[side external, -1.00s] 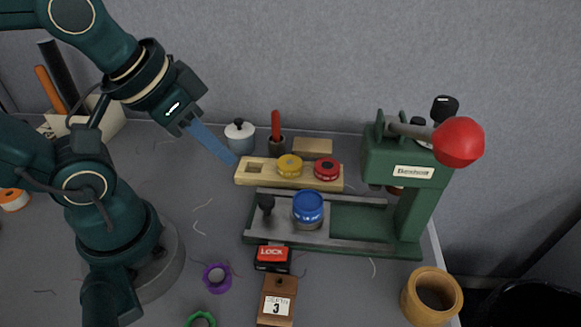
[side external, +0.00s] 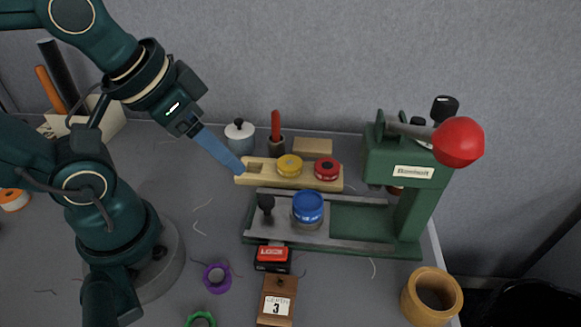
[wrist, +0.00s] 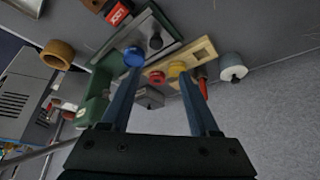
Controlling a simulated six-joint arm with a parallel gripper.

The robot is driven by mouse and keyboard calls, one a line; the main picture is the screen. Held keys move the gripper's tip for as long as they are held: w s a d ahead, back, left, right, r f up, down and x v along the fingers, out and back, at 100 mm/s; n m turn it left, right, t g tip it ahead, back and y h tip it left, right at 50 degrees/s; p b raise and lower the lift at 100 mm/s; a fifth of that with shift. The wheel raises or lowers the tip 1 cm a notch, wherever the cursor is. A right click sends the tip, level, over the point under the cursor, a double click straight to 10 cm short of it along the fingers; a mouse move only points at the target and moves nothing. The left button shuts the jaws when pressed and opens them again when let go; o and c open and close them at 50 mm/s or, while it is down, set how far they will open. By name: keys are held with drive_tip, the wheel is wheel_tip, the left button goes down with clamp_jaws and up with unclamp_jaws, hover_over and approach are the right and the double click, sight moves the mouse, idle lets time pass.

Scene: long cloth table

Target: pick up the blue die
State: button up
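The blue die (side external: 308,206) is a round blue-topped piece sitting upright on the bed of the green press (side external: 345,220), on a grey metal seat. It also shows in the wrist view (wrist: 134,56), beyond the tip of the left finger. My gripper (side external: 240,170) is above the table near the left end of the wooden rack (side external: 293,181), up and left of the blue die and apart from it. In the wrist view my gripper (wrist: 158,72) has its two long blue fingers spread, with nothing held between them.
The rack holds a yellow die (side external: 289,166) and a red die (side external: 327,169), with an empty slot at its left. The press lever has a red knob (side external: 458,142). A lidded pot (side external: 240,136) and red-handled tool (side external: 276,130) stand behind. A red-and-black LOCK box (side external: 272,258) sits in front.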

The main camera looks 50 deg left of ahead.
drive_tip(key=o, duration=0.4)
